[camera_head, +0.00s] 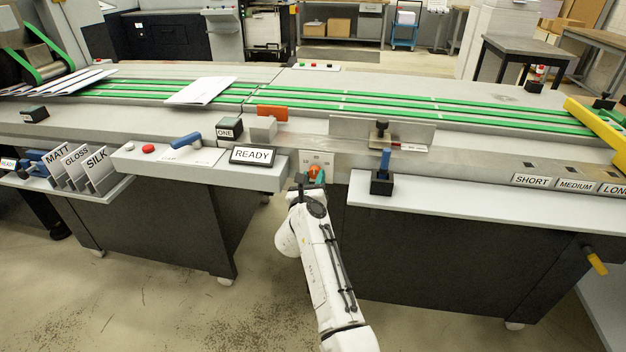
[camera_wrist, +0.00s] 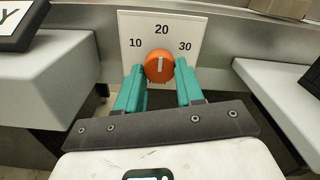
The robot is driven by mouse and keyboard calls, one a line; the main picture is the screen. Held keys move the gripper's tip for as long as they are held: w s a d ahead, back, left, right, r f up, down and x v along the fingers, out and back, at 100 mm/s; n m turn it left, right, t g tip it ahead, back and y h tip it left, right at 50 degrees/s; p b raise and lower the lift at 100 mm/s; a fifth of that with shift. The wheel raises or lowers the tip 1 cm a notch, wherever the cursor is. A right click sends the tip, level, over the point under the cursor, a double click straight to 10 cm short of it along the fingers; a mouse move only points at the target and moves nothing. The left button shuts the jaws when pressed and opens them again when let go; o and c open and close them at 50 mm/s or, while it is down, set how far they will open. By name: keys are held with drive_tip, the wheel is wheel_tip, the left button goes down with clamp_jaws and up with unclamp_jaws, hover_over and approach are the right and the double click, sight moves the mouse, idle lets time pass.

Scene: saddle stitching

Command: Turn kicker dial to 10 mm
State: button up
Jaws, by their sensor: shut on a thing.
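The kicker dial (camera_wrist: 159,66) is an orange round knob with a pale pointer line. It sits on a white plate (camera_wrist: 187,23) marked 10 at left, 20 at top and 30 at right. The pointer line stands about upright, toward 20. My gripper (camera_wrist: 159,73) is shut on the dial, with one teal finger on each side of it. In the head view the dial (camera_head: 315,171) shows small at the front of the machine, with my gripper (camera_head: 314,178) at it and partly covering it.
The control box with the READY sign (camera_head: 253,155) juts out left of the dial. A white shelf (camera_head: 450,205) juts out at right, with a black holder (camera_head: 382,184) on it. Both stand close to my gripper. The floor in front is clear.

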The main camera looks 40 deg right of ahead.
drive_tip(key=shift+n+p, duration=0.3)
drive_tip(key=shift+p, duration=0.15)
drive_tip(key=shift+r+n+p, duration=0.2)
drive_tip(key=shift+n+p, duration=0.8)
drive_tip(key=shift+p, duration=0.05)
drive_tip(key=n+p, duration=0.2)
drive_tip(key=shift+n, duration=0.4)
drive_tip(key=n+p, duration=0.2)
drive_tip(key=n, duration=0.1)
drive_tip(key=shift+f+n+p, duration=0.15)
drive_tip(key=shift+n+p, duration=0.65)
drive_tip(key=shift+n, duration=0.9)
drive_tip(key=o, duration=1)
drive_tip(key=shift+o, duration=0.2)
drive_tip(key=p+v, duration=0.3)
drive_tip(key=v, duration=0.8)
drive_tip(key=shift+p, duration=0.4)
